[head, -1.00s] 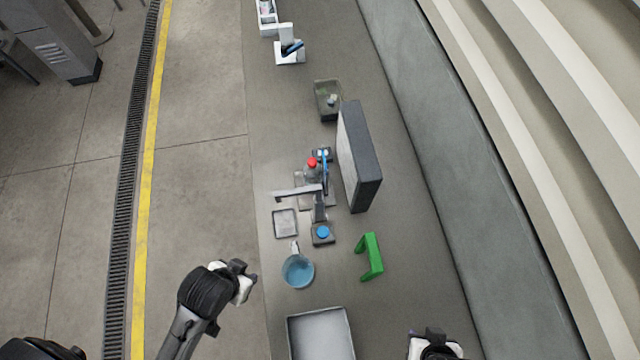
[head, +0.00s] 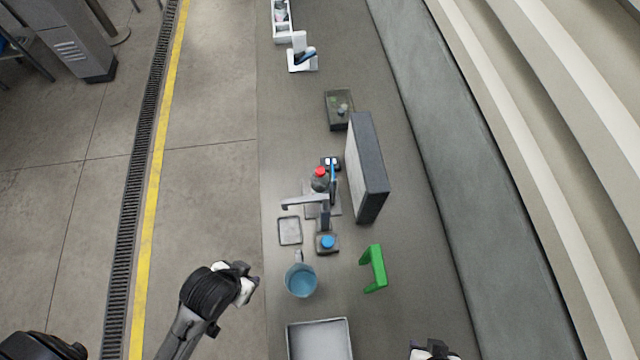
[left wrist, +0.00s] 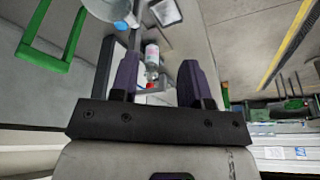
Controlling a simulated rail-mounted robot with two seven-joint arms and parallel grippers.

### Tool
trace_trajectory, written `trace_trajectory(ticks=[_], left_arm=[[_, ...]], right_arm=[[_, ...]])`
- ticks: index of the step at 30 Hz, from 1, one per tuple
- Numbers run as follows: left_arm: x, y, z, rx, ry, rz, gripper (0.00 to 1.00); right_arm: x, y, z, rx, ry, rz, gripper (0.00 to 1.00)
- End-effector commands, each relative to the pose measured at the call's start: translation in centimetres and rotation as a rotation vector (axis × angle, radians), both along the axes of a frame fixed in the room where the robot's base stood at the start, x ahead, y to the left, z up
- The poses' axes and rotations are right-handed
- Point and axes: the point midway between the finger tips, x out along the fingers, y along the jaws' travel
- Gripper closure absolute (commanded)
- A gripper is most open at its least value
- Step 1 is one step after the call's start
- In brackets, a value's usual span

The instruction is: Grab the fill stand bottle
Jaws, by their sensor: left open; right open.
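The fill stand bottle (head: 319,183) is small and clear grey with a red cap. It stands at the grey fill stand (head: 325,212), whose arm reaches left. In the left wrist view the bottle (left wrist: 152,58) shows between my finger outlines, beyond the tips and not held. My left gripper (head: 248,283) is open and empty, near the bench's left edge, left of the jug and well short of the bottle. My right gripper (head: 432,347) is at the bottom edge, partly cut off; it is open, and nothing shows in it.
A blue-topped block (head: 327,242), a small square tray (head: 289,231), a green frame (head: 374,268) and a tall grey panel (head: 367,170) surround the stand. A grey tray (head: 319,323) is in front. A dark bin (head: 338,109) lies beyond.

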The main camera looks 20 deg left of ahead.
Motion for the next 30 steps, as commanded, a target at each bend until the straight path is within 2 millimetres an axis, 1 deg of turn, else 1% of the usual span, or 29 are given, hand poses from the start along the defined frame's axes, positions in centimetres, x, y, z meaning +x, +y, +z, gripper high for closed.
trace_trajectory(ticks=[4,10,17,19,20,23,25,26,27,30], left_arm=[[0.0,-0.1,0.0,-0.004,0.001,0.002,0.56],[0.0,-0.1,0.0,-0.002,0.0,0.001,0.37],[0.0,0.2,-0.1,0.009,0.0,-0.007,0.37],[0.8,0.2,0.0,0.008,-0.019,-0.005,0.37],[1.4,0.2,0.0,0.008,-0.034,-0.005,0.37],[4.5,0.6,0.6,0.022,-0.113,-0.013,0.37],[7.6,1.7,1.6,0.064,-0.195,-0.034,0.37],[9.0,2.3,2.2,0.089,-0.235,-0.048,0.37],[11.0,3.0,3.1,0.126,-0.29,-0.072,0.37],[15.3,4.5,5.8,0.233,-0.417,-0.148,0.37]], right_arm=[[0.0,-0.1,0.0,-0.005,-0.001,0.003,0.57],[0.1,-0.1,0.0,-0.005,-0.002,0.003,0.57],[0.1,0.0,0.0,-0.002,-0.003,0.0,0.57],[0.1,0.0,-0.3,0.0,-0.003,0.0,0.57],[0.1,0.0,-0.5,0.001,-0.004,-0.001,0.57],[0.2,0.1,-1.6,0.005,-0.003,-0.003,0.57],[0.2,0.1,-2.6,0.005,-0.004,-0.004,0.57],[0.1,0.1,-3.1,0.005,-0.004,-0.004,0.57],[0.2,0.1,-3.8,0.005,-0.004,-0.005,0.57],[0.2,0.2,-5.4,0.006,-0.004,-0.004,0.57]])
